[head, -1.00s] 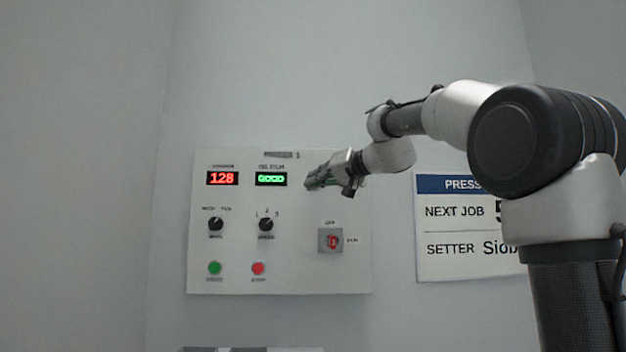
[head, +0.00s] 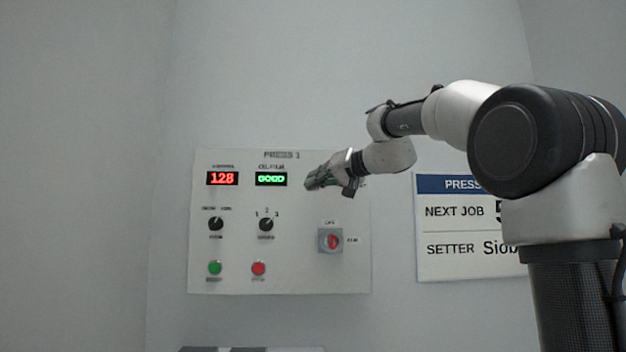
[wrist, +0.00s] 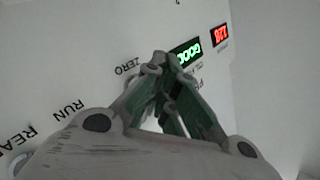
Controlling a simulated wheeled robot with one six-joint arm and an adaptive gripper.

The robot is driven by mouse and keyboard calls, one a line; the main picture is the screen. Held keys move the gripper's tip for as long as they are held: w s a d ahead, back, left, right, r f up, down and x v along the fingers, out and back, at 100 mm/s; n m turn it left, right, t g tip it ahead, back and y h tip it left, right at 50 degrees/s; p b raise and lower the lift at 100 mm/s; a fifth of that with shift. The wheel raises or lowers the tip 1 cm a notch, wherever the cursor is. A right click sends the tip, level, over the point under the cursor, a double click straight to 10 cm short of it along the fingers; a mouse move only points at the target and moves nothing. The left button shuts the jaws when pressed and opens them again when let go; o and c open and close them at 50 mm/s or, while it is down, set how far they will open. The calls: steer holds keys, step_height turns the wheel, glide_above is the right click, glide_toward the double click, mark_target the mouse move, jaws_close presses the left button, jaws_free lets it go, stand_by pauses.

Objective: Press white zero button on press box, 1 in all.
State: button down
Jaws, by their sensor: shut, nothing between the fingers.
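The press box (head: 300,270) is a pale panel on the wall, and it also fills much of the wrist view (wrist: 60,50). Whether the fingertips touch the panel, I cannot tell.
The panel also has a red 128 display (head: 222,179), two black knobs (head: 216,224) (head: 266,225), a green button (head: 214,268), a red button (head: 258,268) and a grey switch with a red handle (head: 330,240). A sign (head: 450,230) hangs to the right.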

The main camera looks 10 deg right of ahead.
steer(key=shift+w, duration=0.1)
steer(key=shift+w+d, duration=0.1)
steer(key=shift+w, duration=0.25)
steer(key=shift+w, duration=0.35)
stand_by(0.8)
stand_by(0.3)
steer(key=shift+s, duration=0.75)
steer(key=shift+s, duration=0.1)
steer(key=s, duration=0.2)
steer(key=s+a, duration=0.1)
steer(key=s, duration=0.1)
steer(key=shift+s, duration=0.4)
stand_by(0.4)
